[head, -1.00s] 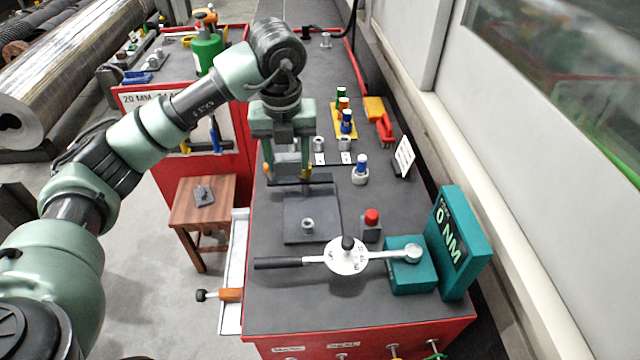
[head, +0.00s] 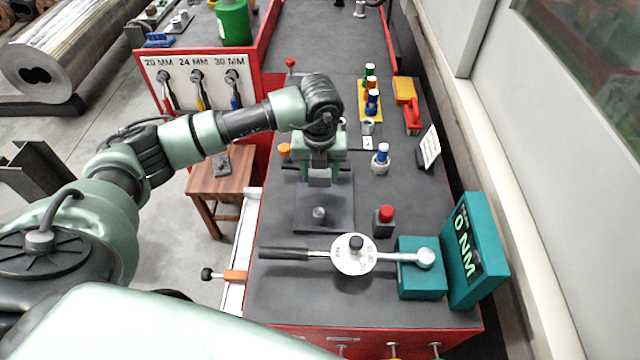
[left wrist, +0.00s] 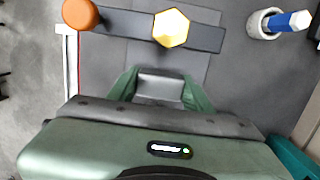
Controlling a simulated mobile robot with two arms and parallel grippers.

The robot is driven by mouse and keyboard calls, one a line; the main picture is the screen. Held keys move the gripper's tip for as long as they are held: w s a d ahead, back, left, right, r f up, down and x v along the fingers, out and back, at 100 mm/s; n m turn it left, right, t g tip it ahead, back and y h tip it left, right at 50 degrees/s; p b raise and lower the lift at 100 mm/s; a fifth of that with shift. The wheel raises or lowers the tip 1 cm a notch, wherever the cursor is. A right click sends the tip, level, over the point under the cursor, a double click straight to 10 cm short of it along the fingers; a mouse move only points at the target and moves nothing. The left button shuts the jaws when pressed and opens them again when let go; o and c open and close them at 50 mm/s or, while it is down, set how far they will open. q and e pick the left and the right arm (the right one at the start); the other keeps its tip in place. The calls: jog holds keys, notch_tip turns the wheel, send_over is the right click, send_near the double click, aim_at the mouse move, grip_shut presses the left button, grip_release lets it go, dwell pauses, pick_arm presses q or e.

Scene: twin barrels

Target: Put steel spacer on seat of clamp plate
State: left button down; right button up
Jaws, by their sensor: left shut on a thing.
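The clamp plate (head: 340,218) is a dark flat plate on the bench in the head view, with a small round steel piece (head: 319,212) near its front. My left gripper (head: 320,182) points down over the plate's back edge. It is shut on a grey piece between its green fingers, taken as the steel spacer; its shape is unclear and partly hidden. The left wrist view shows the gripper (left wrist: 160,88) over the plate (left wrist: 158,54). I cannot tell whether the held piece touches the plate. My right gripper is not in view.
A dark bar with an orange knob (head: 284,150) and a yellow hex piece (left wrist: 171,28) lies behind the plate. The torque wrench (head: 290,253) and teal gauge (head: 470,250) are in front.

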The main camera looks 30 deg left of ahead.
aim_at(320, 196)
pick_arm(q)
jog(key=shift+f, duration=2.55)
jog(key=shift+f, duration=0.2)
jog(key=c, duration=0.6)
grip_release()
jog(key=shift+r, duration=0.1)
jog(key=r, duration=0.4)
jog(key=s+r, duration=0.1)
jog(key=r, duration=0.7)
jog(key=shift+s+d+b, duration=0.15)
jog(key=shift+d+b, duration=0.15)
